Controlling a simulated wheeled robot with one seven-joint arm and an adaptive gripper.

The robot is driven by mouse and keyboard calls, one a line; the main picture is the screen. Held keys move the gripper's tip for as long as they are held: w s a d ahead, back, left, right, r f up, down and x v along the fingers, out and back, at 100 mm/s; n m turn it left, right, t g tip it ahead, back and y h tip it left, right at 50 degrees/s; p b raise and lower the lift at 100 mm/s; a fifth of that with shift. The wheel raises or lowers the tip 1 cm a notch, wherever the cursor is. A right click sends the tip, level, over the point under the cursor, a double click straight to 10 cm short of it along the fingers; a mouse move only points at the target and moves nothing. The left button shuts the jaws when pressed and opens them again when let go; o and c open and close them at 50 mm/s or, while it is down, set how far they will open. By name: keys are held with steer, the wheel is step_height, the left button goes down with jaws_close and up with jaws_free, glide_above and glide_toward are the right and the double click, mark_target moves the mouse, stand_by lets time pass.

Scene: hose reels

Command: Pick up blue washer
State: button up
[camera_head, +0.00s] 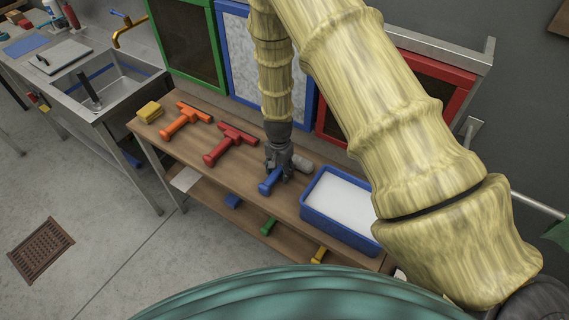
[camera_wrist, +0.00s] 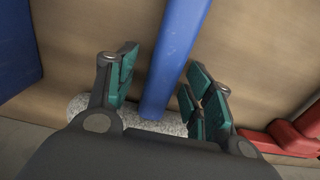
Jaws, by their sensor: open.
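The blue washer lies on the wooden bench, its blue handle (camera_head: 268,183) pointing to the front of the bench. Its head seems to be a grey, speckled fleece roller (camera_head: 302,164), partly hidden behind my gripper (camera_head: 276,173). In the wrist view the handle (camera_wrist: 171,60) runs between the two green-padded fingers of my gripper (camera_wrist: 160,88), with one finger on each side. The roller (camera_wrist: 150,123) shows at the handle's lower end, partly covered by the gripper body. My gripper is open and low over the washer; bench surface shows between fingers and handle.
A blue tub (camera_head: 312,215) with white contents stands close on the right. A red squeegee (camera_head: 230,146) and an orange squeegee (camera_head: 185,121) lie to the left, beside a yellow sponge (camera_head: 150,111). Framed panels stand behind the bench. A lower shelf holds more tools.

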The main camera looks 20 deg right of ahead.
mark_target(280, 168)
steer(key=shift+c, duration=0.8)
steer(key=shift+w+f, duration=0.1)
steer(key=c, duration=0.7)
jaws_close()
steer(key=shift+r+b, duration=1.85)
steer(key=shift+r, duration=3.2)
